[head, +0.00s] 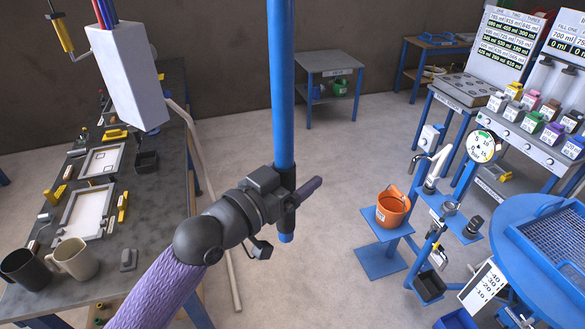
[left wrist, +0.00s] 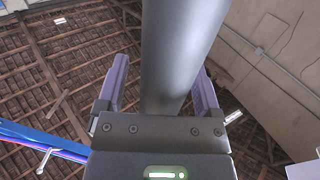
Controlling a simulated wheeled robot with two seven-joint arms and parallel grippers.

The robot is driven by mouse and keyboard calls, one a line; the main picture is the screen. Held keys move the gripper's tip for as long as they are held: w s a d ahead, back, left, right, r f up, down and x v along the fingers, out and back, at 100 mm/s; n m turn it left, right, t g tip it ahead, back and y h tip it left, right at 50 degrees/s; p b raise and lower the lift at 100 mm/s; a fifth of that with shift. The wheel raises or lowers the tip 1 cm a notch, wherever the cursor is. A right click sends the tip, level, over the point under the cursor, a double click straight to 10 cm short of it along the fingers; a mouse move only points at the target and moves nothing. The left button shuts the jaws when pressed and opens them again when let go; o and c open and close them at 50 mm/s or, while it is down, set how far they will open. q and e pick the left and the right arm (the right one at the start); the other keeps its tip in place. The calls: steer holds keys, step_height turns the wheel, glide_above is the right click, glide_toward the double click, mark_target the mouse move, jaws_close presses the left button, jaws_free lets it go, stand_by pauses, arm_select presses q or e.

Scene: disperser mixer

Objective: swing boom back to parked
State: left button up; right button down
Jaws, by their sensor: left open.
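A blue upright pole (head: 283,80), which looks like part of the boom, comes down from the top of the head view and ends in mid-air beside my left gripper (head: 302,192). In the left wrist view a thick dark grey cylinder (left wrist: 178,50) runs between the two purple fingers of my left gripper (left wrist: 162,80). In the head view one finger shows right of the pole; the other is hidden. My right gripper is out of view.
A grey workbench (head: 150,220) with mugs and trays stands at left, below a white box (head: 125,75) with cables. An orange bucket (head: 392,208) sits on a blue stand at right. A round blue table (head: 500,215) is at far right. The middle floor is clear.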

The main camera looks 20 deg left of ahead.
arm_select(q)
steer(key=shift+w, duration=0.1)
jaws_close()
stand_by(0.3)
